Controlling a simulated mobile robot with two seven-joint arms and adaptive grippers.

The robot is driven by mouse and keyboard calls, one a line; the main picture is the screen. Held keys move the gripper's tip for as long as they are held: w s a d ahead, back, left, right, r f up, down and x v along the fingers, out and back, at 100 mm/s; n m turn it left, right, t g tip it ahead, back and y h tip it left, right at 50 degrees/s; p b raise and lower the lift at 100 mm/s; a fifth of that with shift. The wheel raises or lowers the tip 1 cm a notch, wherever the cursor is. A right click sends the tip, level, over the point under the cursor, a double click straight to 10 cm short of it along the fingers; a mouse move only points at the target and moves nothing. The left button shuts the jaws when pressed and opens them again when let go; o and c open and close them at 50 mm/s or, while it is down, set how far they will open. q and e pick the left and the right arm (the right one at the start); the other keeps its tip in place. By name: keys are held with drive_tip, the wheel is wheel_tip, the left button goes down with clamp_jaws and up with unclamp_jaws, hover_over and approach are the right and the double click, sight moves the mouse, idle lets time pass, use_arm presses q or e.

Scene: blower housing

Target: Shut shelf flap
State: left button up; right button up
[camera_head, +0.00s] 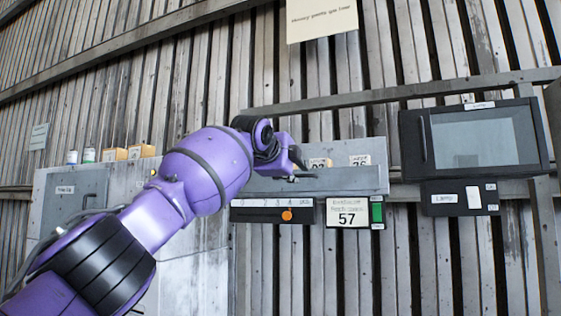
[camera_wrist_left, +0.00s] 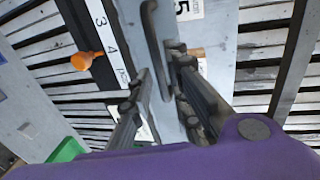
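The shelf flap seems to be the long grey panel (camera_head: 345,180) in the middle of the head view; labelled boxes show above its upper edge. Its tilt is hard to judge. In the left wrist view the grey panel (camera_wrist_left: 222,45) carries a dark bar handle (camera_wrist_left: 154,40). My left gripper (camera_head: 297,166) is at the panel's left part in the head view. In the left wrist view its fingers (camera_wrist_left: 160,68) are apart, with the lower part of the handle between them; contact cannot be told. My right gripper is not in view.
Below the panel are a black strip with an orange knob (camera_head: 287,215), a card reading 57 (camera_head: 347,213) and a green switch (camera_head: 377,211). A black windowed unit (camera_head: 475,140) hangs at right, above a lamp box (camera_head: 460,198). A grey cabinet (camera_head: 75,195) stands at left.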

use_arm(q)
drive_tip(key=v, duration=0.9)
drive_tip(key=shift+r, duration=0.1)
